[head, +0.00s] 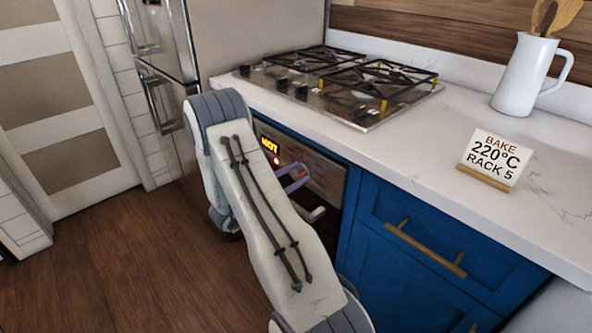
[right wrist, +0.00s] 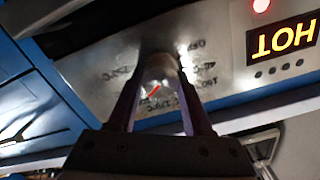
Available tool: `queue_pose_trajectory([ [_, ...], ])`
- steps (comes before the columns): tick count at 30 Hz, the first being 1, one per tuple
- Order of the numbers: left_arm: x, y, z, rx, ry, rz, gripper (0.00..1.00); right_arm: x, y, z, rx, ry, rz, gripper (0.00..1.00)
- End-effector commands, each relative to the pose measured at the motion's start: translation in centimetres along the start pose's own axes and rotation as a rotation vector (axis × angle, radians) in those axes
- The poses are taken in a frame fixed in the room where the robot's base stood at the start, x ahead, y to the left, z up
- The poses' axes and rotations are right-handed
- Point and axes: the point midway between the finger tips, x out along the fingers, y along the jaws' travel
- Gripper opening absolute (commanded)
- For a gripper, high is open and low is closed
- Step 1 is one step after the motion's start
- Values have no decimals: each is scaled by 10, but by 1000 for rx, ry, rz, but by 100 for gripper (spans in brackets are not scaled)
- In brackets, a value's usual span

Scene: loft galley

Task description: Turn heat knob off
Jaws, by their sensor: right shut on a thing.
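The oven's heat knob (right wrist: 157,76) is a round, pale knob with a red pointer mark, on a steel panel (head: 325,178) with temperature labels around it. In the right wrist view, the labels are inverted and partly hidden by the fingers. The mark slants between lower left and upper right; the "OFF" label seems to be at upper right of the knob. My right gripper (right wrist: 160,68) is shut on the knob, one finger on each side. In the head view, its purple fingers (head: 293,176) show at the panel, and the knob itself cannot be made out. My left gripper is not in view.
An orange "HOT" display (head: 269,145) and a red lamp (head: 276,161) are lit on the panel. The oven handle (head: 310,212) is just below my fingers. A gas hob (head: 365,118) sits above on the counter, with a "BAKE 220°C RACK 5" card (head: 495,157) to its right.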

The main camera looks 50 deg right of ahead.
Motion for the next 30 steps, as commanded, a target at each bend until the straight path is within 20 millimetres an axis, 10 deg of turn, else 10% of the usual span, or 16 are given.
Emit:
queue_pose_trajectory([
  [30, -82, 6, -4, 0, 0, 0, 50, 0, -4, -1, -968, -2, 0, 0],
])
